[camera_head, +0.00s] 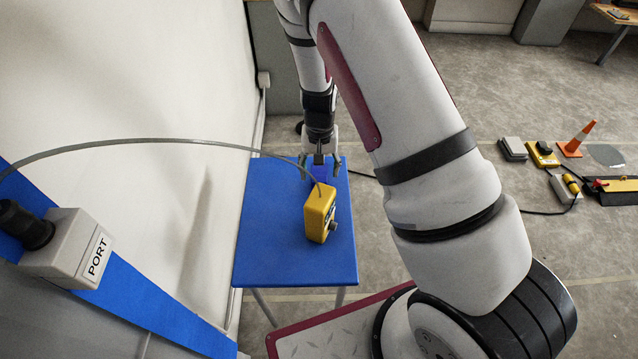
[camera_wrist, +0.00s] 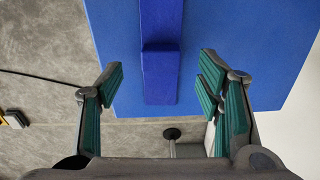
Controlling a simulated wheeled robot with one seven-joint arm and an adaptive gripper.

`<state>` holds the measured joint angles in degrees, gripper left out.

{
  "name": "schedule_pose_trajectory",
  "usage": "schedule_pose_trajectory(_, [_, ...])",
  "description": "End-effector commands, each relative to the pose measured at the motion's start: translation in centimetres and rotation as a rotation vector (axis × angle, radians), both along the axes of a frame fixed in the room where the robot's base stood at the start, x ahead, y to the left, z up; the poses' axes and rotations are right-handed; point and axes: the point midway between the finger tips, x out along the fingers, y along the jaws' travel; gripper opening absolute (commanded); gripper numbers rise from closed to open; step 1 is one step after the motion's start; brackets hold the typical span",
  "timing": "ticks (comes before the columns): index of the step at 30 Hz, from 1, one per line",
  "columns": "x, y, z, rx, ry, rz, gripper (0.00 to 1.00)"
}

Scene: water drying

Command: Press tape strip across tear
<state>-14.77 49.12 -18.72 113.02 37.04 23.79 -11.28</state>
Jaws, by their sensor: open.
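My gripper (camera_head: 320,167) hangs over the far end of a blue table (camera_head: 275,240) in the head view. In the wrist view my gripper (camera_wrist: 160,80) is open, with green-padded fingers spread wide. A blue block (camera_wrist: 159,76) shows between the fingers, in line with a long blue strip (camera_wrist: 134,15) of the same colour. I cannot tell whether this is the tape strip. Nothing appears to touch the pads. In the head view a small blue piece (camera_head: 320,174) shows below the gripper. No tear is recognisable in either view.
A yellow box (camera_head: 319,212) with a grey cable (camera_head: 150,142) stands upright on the table. A grey PORT box (camera_head: 70,250) is at the left, by the pale wall (camera_head: 130,80). The table's near part is clear.

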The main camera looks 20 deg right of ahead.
Motion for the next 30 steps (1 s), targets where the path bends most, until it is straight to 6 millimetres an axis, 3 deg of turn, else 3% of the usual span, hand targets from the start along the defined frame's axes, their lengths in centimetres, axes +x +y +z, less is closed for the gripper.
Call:
schedule_pose_trajectory(9, [0.1,0.1,-4.3,-0.001,0.001,0.000,0.60])
schedule_pose_trajectory(18, [0.1,0.1,-4.6,0.000,0.000,0.000,0.60])
schedule_pose_trajectory(23, [0.1,0.1,-4.6,0.000,0.000,0.000,0.24])
schedule_pose_trajectory(30, [0.1,0.1,-4.6,-0.001,0.000,0.000,0.21])
